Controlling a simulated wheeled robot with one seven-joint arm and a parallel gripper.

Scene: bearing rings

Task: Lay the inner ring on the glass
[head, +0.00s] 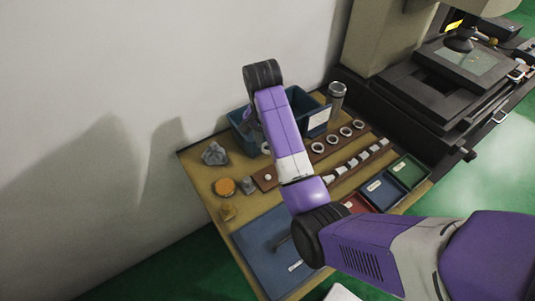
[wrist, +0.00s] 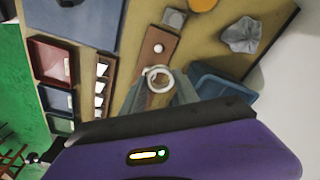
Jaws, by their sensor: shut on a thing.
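A pale metal ring (wrist: 158,78) sits between the fingertips of my gripper (wrist: 160,86) in the wrist view, and the gripper is shut on it. The ring appears over the brown wooden strip (wrist: 160,45); its height above the strip is hard to tell. In the head view my arm hides most of the gripper. A ring (head: 266,147), probably the same one, shows just left of the arm. The glass (head: 475,62) is the pale greenish plate on the dark machine stage at the upper right, far from my gripper.
Several rings (head: 332,139) stand along the wooden strip to the right of my arm. A blue bin (head: 240,132) and a metal cylinder (head: 337,95) are behind. Coloured trays (head: 408,171), a blue mat (head: 262,245) and a grey crumpled cloth (head: 214,154) also occupy the table.

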